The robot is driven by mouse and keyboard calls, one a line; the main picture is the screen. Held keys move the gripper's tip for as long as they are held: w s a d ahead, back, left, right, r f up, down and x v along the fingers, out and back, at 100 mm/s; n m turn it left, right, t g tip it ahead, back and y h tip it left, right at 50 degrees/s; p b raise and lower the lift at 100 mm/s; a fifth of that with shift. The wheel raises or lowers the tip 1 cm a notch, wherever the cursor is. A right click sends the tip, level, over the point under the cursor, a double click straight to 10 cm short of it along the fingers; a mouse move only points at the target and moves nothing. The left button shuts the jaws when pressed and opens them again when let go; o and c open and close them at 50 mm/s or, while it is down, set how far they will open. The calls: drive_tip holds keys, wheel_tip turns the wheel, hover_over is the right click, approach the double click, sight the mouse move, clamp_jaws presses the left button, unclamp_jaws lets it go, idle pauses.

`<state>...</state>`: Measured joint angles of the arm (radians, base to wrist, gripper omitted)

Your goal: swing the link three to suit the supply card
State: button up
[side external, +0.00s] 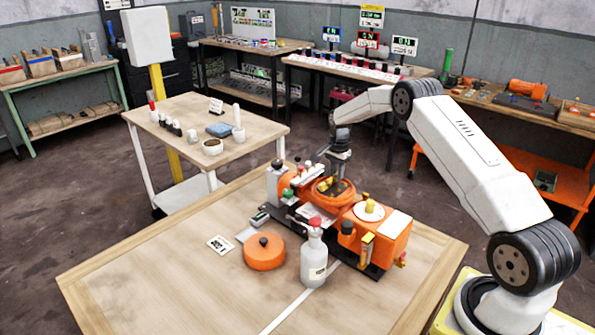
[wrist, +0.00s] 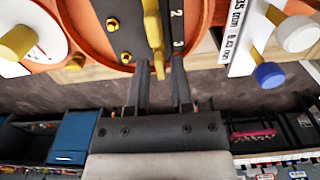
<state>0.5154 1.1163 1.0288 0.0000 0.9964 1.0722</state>
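An orange machine (side external: 378,238) stands on the wooden table with a round orange-rimmed well (side external: 318,194). The wrist view shows part of its black plate (wrist: 97,12), with bolts and the marks 2 and 3. A yellow link (wrist: 153,28) lies on this plate, its end near the 3. My gripper (wrist: 160,65) has its fingers apart, one on each side of the link's end, with a gap visible. In the side view my gripper (side external: 338,166) is over the well and hides part of it. A small white card (side external: 220,245) lies on the table; its print is too small to read.
An orange lid (side external: 264,255) with a black knob and a white bottle (side external: 314,262) with a red cap stand in front of the machine. A yellow knob on a white dial (side external: 369,210) rises beside the well. The table's front left is clear.

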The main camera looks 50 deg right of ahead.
sight(336, 174)
drive_tip(key=shift+r, duration=3.9)
drive_tip(key=shift+a+r+n, duration=0.2)
drive_tip(key=shift+a+n, duration=0.1)
drive_tip(key=shift+a, duration=0.3)
drive_tip(key=s+a+r+n, duration=0.1)
drive_tip(key=s+a+n, duration=0.15)
drive_tip(key=a, duration=0.35)
drive_tip(key=s+a+r+n+t, duration=0.1)
drive_tip(key=s+a+n, duration=0.15)
drive_tip(key=a, duration=0.25)
drive_tip(key=s+a+r+n, duration=0.1)
drive_tip(key=s+a+n, duration=0.1)
drive_tip(key=a+n, duration=0.3)
drive_tip(key=s+a+f+n+t, duration=0.1)
drive_tip(key=s+a+n, duration=0.6)
drive_tip(key=s+a, duration=0.5)
drive_tip(key=s, duration=0.5)
drive_tip(key=shift+a+f+n+t, duration=0.15)
drive_tip(key=shift+a+n+t, duration=0.05)
drive_tip(key=shift+n+t, duration=0.1)
